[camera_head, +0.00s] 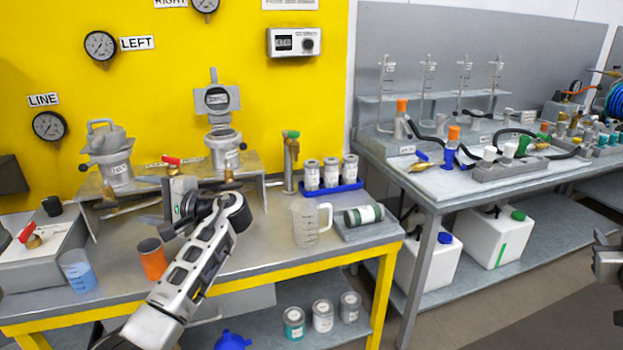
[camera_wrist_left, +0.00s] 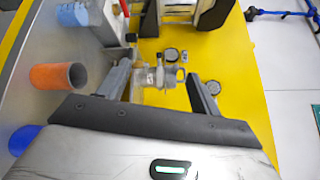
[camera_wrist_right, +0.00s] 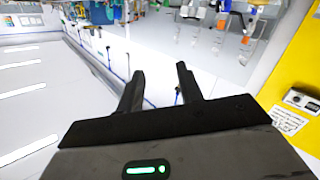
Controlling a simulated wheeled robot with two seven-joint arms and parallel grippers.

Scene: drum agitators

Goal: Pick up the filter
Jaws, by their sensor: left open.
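No part is plainly marked as the filter. A green-and-white cylinder (camera_head: 364,214) lies on a grey block on the yellow-edged bench, right of the clear jug. The left metal housing (camera_head: 112,160) is closed. The right housing (camera_head: 222,150) has its round lid raised; its inside is hidden. My left gripper (camera_head: 158,215) is over the bench in front of the housings; its left wrist view (camera_wrist_left: 160,85) shows the fingers apart and empty, with a metal housing beyond them. My right gripper (camera_head: 605,262) is at the right edge; its right wrist view (camera_wrist_right: 160,72) shows spread, empty fingers.
An orange cup (camera_head: 152,259) and a blue-filled beaker (camera_head: 77,270) stand left on the bench. A clear jug (camera_head: 307,222) and a blue tray (camera_head: 331,190) of labelled cans stand right. A second bench (camera_head: 400,172) carries hoses and bottles.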

